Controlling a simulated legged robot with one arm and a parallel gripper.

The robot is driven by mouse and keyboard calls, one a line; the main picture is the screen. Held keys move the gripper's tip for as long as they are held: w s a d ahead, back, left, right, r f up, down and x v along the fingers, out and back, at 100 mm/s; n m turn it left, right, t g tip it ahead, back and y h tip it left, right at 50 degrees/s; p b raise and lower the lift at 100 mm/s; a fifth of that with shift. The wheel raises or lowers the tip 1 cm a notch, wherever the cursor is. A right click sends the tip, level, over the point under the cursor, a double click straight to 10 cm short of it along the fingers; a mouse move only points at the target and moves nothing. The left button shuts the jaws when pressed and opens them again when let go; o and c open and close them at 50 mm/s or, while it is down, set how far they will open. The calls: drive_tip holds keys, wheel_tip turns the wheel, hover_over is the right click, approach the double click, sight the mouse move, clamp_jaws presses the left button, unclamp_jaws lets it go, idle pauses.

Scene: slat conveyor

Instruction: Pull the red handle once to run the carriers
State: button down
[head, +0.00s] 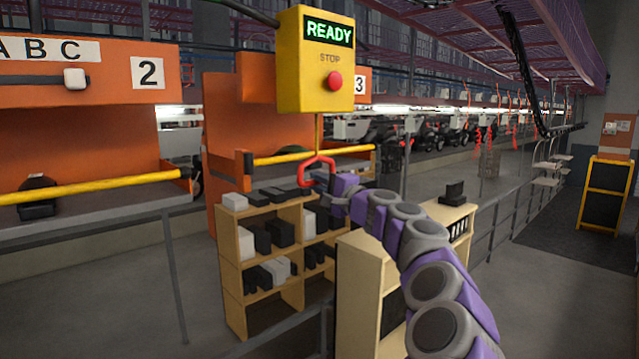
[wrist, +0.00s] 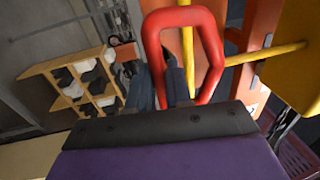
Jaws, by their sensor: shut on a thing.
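The red handle (head: 317,171) is a loop that hangs on a yellow cord below a yellow control box (head: 316,75). The box shows a lit green READY sign and a red STOP button (head: 334,83). My gripper (head: 328,181) is at the handle, at the end of my purple and grey arm. In the wrist view the red handle (wrist: 184,20) stands large in front of my gripper (wrist: 172,88), whose dark fingers reach inside the loop. The gripper is shut on the handle. The exact contact at the lower bar is partly hidden.
A wooden shelf (head: 262,208) with black and white boxes stands below the handle, with a second cabinet (head: 360,245) beside it. Yellow rails (head: 90,188) and orange stations (head: 85,110) are at left. A railing runs along the right, with open floor (head: 565,290) beyond.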

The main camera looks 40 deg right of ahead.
wheel_tip(320, 180, down, 2)
drive_tip(key=shift+f+b, duration=0.15)
drive_tip(key=shift+b, duration=0.5)
wheel_tip(320, 180, up, 6)
drive_tip(key=p, duration=0.4)
drive_tip(key=shift+p, duration=0.4)
drive_tip(key=c, duration=1.1)
unclamp_jaws()
